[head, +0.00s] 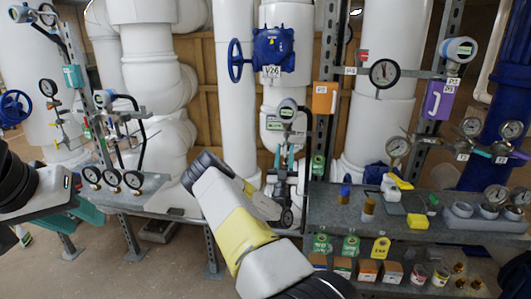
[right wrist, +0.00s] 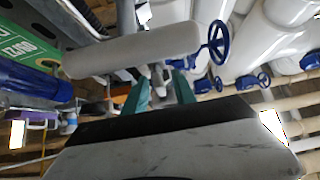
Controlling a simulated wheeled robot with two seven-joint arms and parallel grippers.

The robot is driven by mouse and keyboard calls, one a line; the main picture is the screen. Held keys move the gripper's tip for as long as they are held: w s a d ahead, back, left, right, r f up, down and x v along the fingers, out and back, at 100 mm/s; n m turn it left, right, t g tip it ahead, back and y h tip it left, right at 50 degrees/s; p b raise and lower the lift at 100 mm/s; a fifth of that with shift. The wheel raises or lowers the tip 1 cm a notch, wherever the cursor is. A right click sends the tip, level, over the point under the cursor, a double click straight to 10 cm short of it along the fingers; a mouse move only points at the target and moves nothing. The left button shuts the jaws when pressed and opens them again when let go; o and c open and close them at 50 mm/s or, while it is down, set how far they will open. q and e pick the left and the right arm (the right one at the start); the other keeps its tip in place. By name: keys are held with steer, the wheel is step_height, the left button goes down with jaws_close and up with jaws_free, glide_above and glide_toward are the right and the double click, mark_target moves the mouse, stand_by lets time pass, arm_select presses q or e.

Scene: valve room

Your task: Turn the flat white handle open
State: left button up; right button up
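I cannot make out a flat white handle for certain in either view. In the right wrist view my right gripper (right wrist: 161,86) shows two teal fingers standing apart. A small grey part (right wrist: 158,72) shows between or beyond them, and I cannot tell whether they touch it. A thick white rounded bar (right wrist: 130,50) crosses just beyond the fingers.
A blue valve (head: 273,49) with a handwheel (head: 235,60) sits on a white pipe. A grey bench (head: 335,212) at right carries small parts and gauges. A gauge stand (head: 112,180) is at left. Open floor (head: 110,265) shows at lower left.

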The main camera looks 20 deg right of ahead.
steer(key=v, duration=0.7)
steer(key=shift+s+f, duration=0.2)
steer(key=shift+f, duration=0.1)
steer(key=shift+a, duration=0.15)
